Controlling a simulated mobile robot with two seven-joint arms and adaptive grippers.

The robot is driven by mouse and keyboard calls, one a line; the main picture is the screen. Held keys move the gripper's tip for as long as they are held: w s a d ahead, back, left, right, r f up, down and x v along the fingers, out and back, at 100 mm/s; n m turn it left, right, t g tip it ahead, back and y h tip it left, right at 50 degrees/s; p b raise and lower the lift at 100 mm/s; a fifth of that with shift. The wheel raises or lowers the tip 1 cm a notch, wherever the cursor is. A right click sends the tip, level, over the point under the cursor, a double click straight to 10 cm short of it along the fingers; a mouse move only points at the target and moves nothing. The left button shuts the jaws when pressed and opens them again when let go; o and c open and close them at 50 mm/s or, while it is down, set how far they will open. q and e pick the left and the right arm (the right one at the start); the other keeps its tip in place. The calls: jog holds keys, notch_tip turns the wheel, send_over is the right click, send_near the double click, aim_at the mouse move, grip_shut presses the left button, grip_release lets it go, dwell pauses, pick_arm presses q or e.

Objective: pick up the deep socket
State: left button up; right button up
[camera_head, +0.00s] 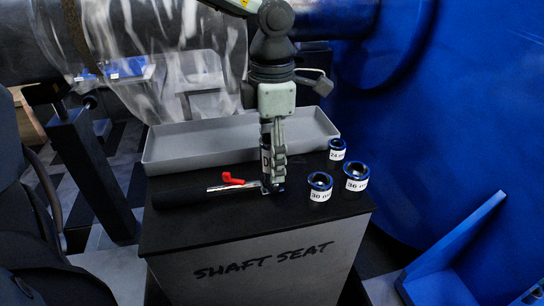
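A dark upright cylinder with a white label (265,158), which looks like the deep socket, stands at the middle of the black-topped stand. My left gripper (274,183) points straight down right at it, with its fingertips near the stand top. The fingers are seen edge-on and cover part of the cylinder. I cannot tell whether they are closed on it or only beside it. My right gripper is not in view.
Blue sockets labelled 24 (337,149), 30 (320,187) and 36 (355,177) stand to the right. A black-handled tool (190,191) with a red lever (232,179) lies left. A grey tray (205,153) is behind. The stand's front (260,262) reads SHAFT SEAT.

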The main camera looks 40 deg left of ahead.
pick_arm(q)
grip_shut()
jog(key=shift+r, duration=0.15)
